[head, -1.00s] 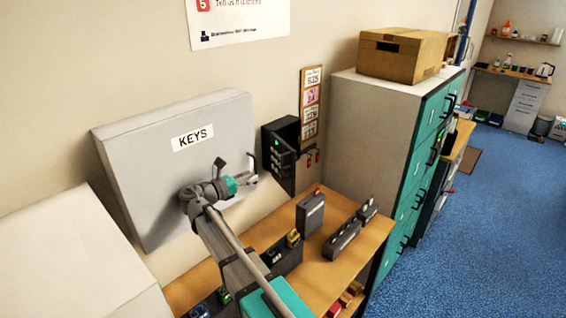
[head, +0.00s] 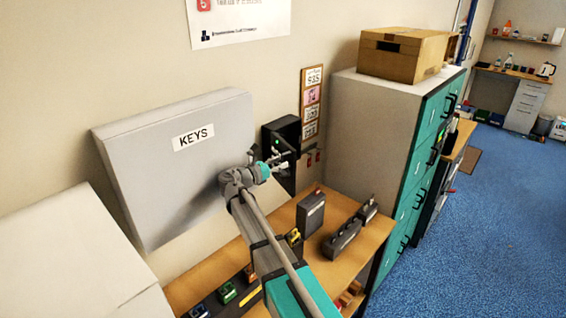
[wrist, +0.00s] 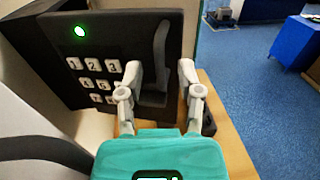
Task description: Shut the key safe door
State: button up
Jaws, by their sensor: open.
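The key safe (head: 283,128) is a small dark box on the wall, right of the large grey KEYS cabinet. Its door (head: 287,178) stands partly open, angled out from the box. In the wrist view the door's face (wrist: 105,28) fills the upper left, with white number keys and a lit green light. A dark upright handle (wrist: 160,50) is on its right part. My gripper (wrist: 160,72) is open, its two fingertips apart on either side of the handle's lower part. Whether they touch the door cannot be told. In the head view my gripper (head: 280,160) partly covers the door.
The grey KEYS cabinet (head: 180,175) juts from the wall at left. Below is a wooden bench (head: 325,268) with dark boxes and small coloured items. A teal-fronted cabinet (head: 375,130) carrying a cardboard box (head: 400,55) stands right. Blue floor is clear beyond.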

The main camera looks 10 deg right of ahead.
jog(key=shift+w+d, duration=0.35)
jog(key=shift+d, duration=0.3)
grip_shut()
